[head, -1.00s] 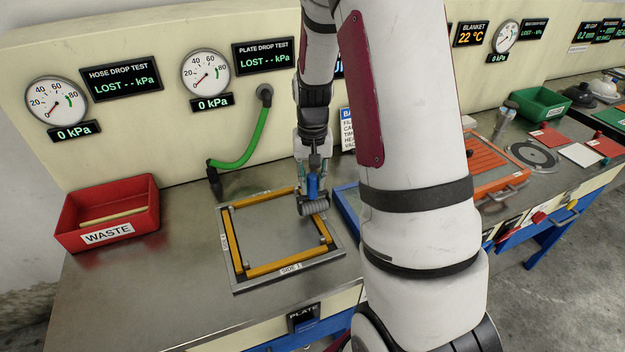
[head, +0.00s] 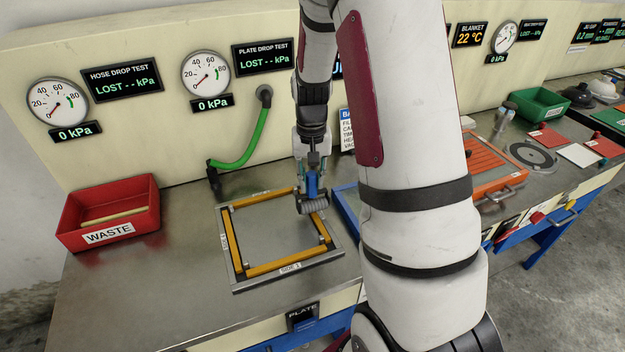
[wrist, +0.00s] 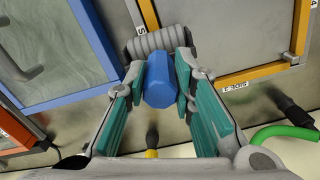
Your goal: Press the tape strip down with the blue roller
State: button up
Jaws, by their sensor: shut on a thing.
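My gripper (wrist: 160,88) is shut on the blue handle of the roller (wrist: 158,80). The roller's grey ribbed drum (wrist: 157,42) lies across the yellow tape strip (wrist: 148,12) on one side of the plate. In the head view the roller (head: 312,204) is near the far right corner of the plate (head: 268,235), at the far part of the right-hand strip (head: 319,226). Yellow strips also run along the plate's other sides. The drum hides part of the strip under it, and I cannot tell whether it touches.
A blue-framed tray (wrist: 40,45) lies beside the plate. A green hose (head: 243,146) hangs from the wall to a dark fitting behind the plate. A red waste bin (head: 108,212) stands at the left. The bench front left of the plate is clear.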

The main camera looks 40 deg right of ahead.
jog(key=shift+r+p, duration=1.2)
jog(key=shift+r, duration=1.9)
